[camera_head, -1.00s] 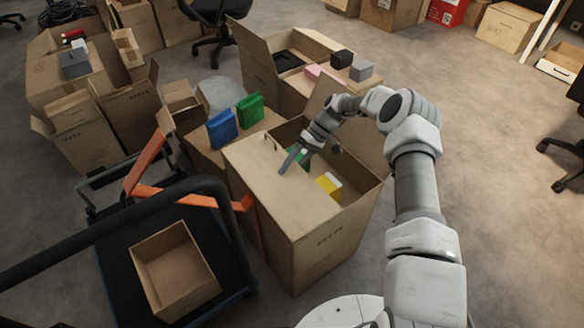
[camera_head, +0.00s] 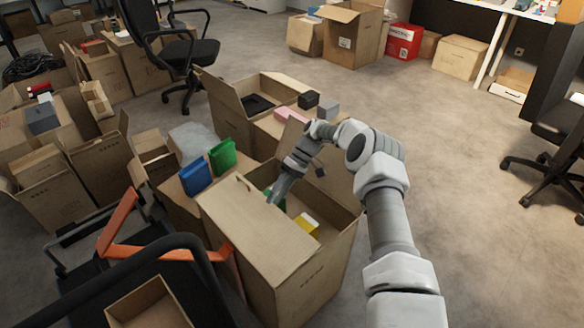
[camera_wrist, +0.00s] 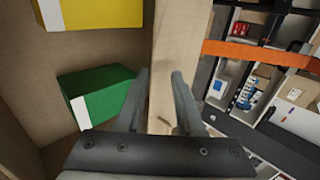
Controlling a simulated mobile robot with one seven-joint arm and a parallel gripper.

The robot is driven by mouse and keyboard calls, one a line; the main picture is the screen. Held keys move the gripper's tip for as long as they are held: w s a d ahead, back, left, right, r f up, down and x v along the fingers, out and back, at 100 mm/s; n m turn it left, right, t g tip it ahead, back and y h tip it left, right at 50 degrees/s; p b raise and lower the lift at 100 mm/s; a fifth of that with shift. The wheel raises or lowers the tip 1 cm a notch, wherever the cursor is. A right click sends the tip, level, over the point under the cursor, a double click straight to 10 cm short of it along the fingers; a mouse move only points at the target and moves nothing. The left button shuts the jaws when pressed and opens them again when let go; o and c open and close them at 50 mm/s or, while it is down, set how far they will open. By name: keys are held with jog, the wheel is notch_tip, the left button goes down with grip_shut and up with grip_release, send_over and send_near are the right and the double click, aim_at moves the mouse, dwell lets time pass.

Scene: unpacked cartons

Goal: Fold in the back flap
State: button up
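The open carton (camera_head: 300,285) stands in front of me in the head view. A wide flap (camera_head: 238,217) lies over the left part of its top, and another flap (camera_head: 335,168) stands up at the far right side. Inside are a yellow box (camera_head: 307,224) and a green box, partly hidden by my gripper (camera_head: 273,202). My gripper is at the opening, by the wide flap's inner edge. In the wrist view my fingers (camera_wrist: 159,75) are apart, with a cardboard strip (camera_wrist: 180,45) between and beyond them. Contact cannot be told. The green box (camera_wrist: 98,95) and yellow box show left.
Blue (camera_head: 196,177) and green (camera_head: 222,155) items stand on a carton just behind left. An open carton (camera_head: 255,105) is farther back.

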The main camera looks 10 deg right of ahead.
jog(key=b+v, duration=0.2)
jog(key=v, duration=0.8)
jog(key=shift+d+r, duration=0.25)
jog(key=shift+w, duration=0.1)
